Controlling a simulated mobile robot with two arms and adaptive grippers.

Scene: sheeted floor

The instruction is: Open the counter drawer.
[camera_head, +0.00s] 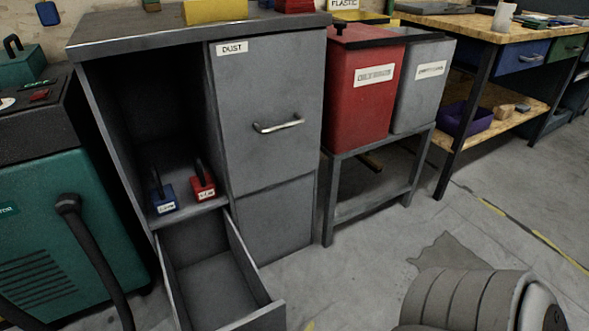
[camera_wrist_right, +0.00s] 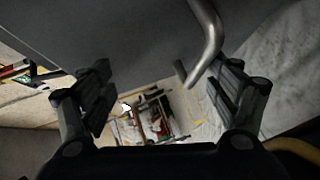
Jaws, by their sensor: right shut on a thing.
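The grey counter (camera_head: 145,45) stands at the left in the head view. Its lower left drawer (camera_head: 215,275) is pulled out, and its empty inside shows. The drawer's outer front face is hidden there. In the right wrist view, a curved metal handle (camera_wrist_right: 207,45) on a grey panel (camera_wrist_right: 135,35) reaches between the fingers of my right gripper (camera_wrist_right: 165,95), nearer the right finger. The gripper is shut on this handle, though the fingers look well apart and contact is hard to see. My left gripper is in neither view.
A closed "DUST" door (camera_head: 265,100) with a bar handle is right of the open compartment. Red (camera_head: 365,95) and grey (camera_head: 420,85) bins stand on a low frame. A green machine (camera_head: 55,220) is close on the drawer's left. Floor (camera_head: 350,275) right of the drawer is clear.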

